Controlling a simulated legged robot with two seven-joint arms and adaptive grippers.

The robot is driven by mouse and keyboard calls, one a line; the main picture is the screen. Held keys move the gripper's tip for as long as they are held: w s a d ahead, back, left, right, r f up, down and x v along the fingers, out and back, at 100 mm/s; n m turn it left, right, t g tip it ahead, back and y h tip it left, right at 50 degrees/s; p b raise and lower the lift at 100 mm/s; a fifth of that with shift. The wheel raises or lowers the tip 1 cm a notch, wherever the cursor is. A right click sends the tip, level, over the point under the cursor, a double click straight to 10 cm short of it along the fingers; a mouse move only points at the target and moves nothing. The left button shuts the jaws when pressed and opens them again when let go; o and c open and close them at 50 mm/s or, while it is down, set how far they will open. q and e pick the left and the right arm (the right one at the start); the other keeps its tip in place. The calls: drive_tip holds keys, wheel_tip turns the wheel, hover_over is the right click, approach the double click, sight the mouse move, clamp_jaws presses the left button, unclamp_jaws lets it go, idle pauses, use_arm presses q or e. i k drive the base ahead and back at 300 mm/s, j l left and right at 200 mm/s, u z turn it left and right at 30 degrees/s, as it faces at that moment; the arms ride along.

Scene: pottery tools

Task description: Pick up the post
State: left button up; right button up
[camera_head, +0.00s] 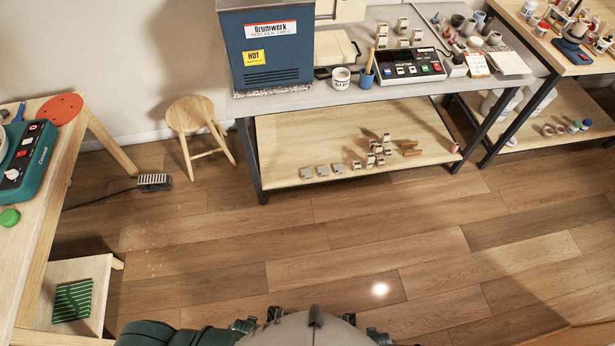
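Several small pale upright blocks that look like posts (382,41) stand on the grey table (330,105) beside the blue kiln box (264,48). More small pale blocks (371,160) stand in a cluster on the wooden lower shelf (290,140), and brown bar-shaped pieces (411,152) lie to their right. I cannot tell which single piece is the post of the task. Neither of my grippers is in view; only parts of my own body show at the bottom edge.
A round wooden stool (190,114) stands left of the grey table, with a foot pedal (155,182) and its cable on the floor. A wooden bench with a teal wheel (30,162) is at the left. The wooden floor (300,240) ahead is clear.

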sight(416, 35)
drive_tip(key=i+z, duration=0.25)
drive_tip(key=i, duration=0.4)
drive_tip(key=i+j+z, duration=0.1)
drive_tip(key=i+z, duration=0.15)
drive_tip(key=i, duration=0.4)
